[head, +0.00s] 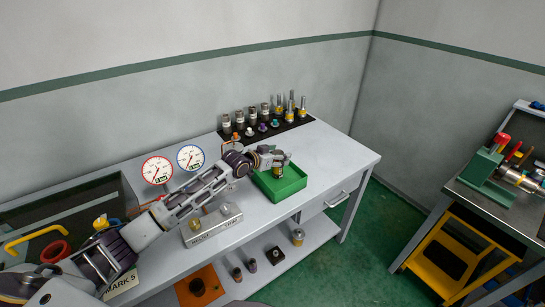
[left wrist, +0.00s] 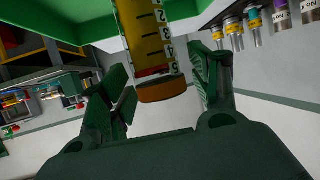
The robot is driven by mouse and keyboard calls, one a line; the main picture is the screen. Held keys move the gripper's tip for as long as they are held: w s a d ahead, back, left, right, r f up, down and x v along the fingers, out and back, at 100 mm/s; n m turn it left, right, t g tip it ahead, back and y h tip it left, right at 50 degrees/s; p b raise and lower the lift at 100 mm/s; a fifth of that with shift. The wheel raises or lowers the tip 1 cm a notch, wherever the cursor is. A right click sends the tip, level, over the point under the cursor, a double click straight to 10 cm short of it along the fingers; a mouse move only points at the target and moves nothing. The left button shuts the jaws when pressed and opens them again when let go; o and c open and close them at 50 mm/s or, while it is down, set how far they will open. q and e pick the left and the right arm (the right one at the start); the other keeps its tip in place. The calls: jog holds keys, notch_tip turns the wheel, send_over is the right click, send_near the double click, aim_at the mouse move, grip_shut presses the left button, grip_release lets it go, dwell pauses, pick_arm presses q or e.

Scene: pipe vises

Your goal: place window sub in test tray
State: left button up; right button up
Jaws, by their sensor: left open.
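The window sub (left wrist: 150,40), a yellow cylinder with a numbered white scale and a brown end, stands between the spread fingers of my left gripper (left wrist: 165,78) in the left wrist view. A gap shows on each side of its brown end. In the head view my left gripper (head: 282,158) is over the green test tray (head: 282,193), and the sub (head: 278,172) shows below its fingers inside the tray. The tray (left wrist: 200,18) also shows at the top of the left wrist view. Whether the sub touches the tray floor is hidden. My right gripper is out of view.
A black mat (head: 302,121) with several fittings lies behind the tray. Two dial gauges (head: 190,157) and a labelled metal block (head: 212,225) are left of it. The bench top right of the tray is clear. A second bench with a green vise (head: 484,165) stands at right.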

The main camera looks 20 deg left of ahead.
pick_arm(q)
jog(key=shift+r, duration=0.15)
jog(key=v, duration=1.2)
jog(key=shift+b, duration=0.3)
dwell(0.6)
